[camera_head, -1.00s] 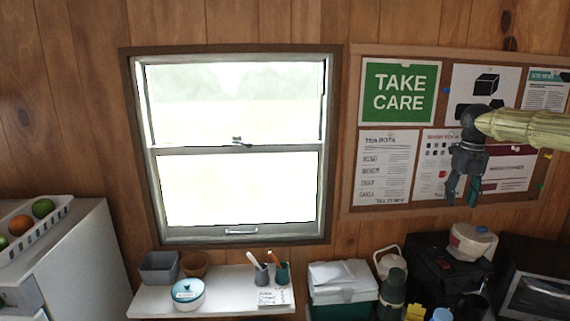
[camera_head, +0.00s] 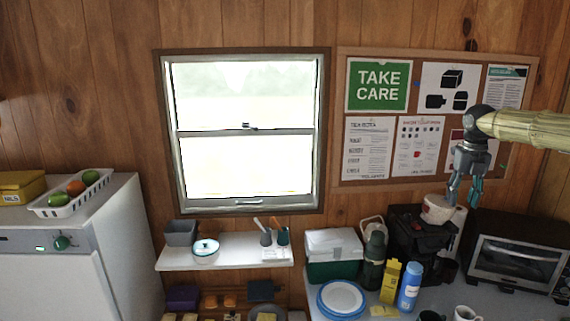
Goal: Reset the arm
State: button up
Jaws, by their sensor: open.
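My gripper (camera_head: 464,200) is at the right in the head camera view, at the end of my raised arm. It points down with its fingers apart and nothing between them. It hangs in front of the lower right of the notice board (camera_head: 423,183). Its fingertips show just above and beside the white and red top of the black coffee machine (camera_head: 408,243). I cannot tell how far apart in depth they are.
A toaster oven (camera_head: 522,265) stands right of the coffee machine. A green flask (camera_head: 374,262), yellow carton (camera_head: 390,281), blue bottle (camera_head: 409,286), cool box (camera_head: 334,268) and plates (camera_head: 341,299) crowd the counter. A shelf (camera_head: 223,253) and a fridge (camera_head: 75,270) with a fruit basket (camera_head: 74,194) lie left.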

jog(key=s+a+f+n+t+h, duration=0.1)
jog(key=a+f+n+h, duration=0.35)
jog(key=f, duration=0.75)
jog(key=a+f+n+t+h, duration=0.1)
jog(key=a+f+n+h, duration=0.4)
jog(key=f, duration=0.8)
jog(key=s+a+f+n+t+y, duration=0.2)
jog(key=s+a+f+n, duration=0.35)
jog(key=f, duration=0.35)
jog(key=s+a+f+n+t+y, duration=0.1)
jog(key=s+a+f+n+t, duration=0.1)
jog(key=s+a+f+n, duration=0.35)
jog(key=s+a+f+n+g+y, duration=0.1)
jog(key=s+a+f+n+y, duration=0.15)
jog(key=s+f+n, duration=0.6)
jog(key=s+a+f+n+g+y, duration=0.1)
jog(key=s+a+f+n+y, duration=0.25)
jog(key=s, duration=0.85)
jog(key=s+a+f+n+g, duration=0.1)
jog(key=s+n+g, duration=0.15)
jog(key=s, duration=0.75)
jog(key=s+a+f+n+g, duration=0.1)
jog(key=s+a+n, duration=0.15)
jog(key=s, duration=0.75)
notch_tip(320, 180, down, 10)
jog(key=b, duration=1)
jog(key=shift+s+d+f, duration=0.15)
jog(key=shift+s+d, duration=0.15)
jog(key=shift+d, duration=0.1)
